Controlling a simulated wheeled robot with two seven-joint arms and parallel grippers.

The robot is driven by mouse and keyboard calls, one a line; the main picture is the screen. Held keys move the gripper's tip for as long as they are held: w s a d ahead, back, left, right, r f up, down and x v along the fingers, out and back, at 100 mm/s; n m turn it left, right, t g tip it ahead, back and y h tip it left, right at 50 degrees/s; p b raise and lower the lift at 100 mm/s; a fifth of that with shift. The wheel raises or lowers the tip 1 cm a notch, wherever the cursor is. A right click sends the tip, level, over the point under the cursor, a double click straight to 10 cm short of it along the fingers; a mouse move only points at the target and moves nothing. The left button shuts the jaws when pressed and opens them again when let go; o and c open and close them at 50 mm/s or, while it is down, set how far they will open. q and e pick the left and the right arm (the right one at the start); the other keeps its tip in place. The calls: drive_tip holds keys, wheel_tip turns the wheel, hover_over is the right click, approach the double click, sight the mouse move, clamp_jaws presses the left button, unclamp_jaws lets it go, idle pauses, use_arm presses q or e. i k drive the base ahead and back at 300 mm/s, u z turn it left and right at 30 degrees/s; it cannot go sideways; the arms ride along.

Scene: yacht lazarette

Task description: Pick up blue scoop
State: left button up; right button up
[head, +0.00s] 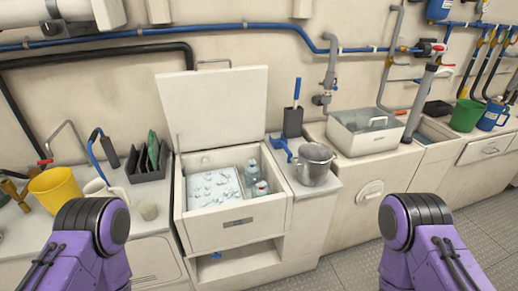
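A small blue object that looks like the blue scoop (281,146) lies on the light counter just right of the open ice box, beside a metal pot (314,164). Its exact shape is too small to be sure of. Another blue-handled tool (297,90) stands upright in a dark holder (292,122) behind it. The open box (240,222) holds ice and bottles, with its lid raised against the wall. Purple links of my two arms show at the lower left and lower right, well apart from these objects. Neither gripper is in view.
A yellow bucket (56,190), a dark rack (148,164) and a white mug stand on the left counter. Pipes run along the wall. The grey floor at right is clear.

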sight(282, 144)
drive_tip(key=u, duration=0.7)
drive_tip(key=i, duration=0.75)
drive_tip(key=z, duration=1.15)
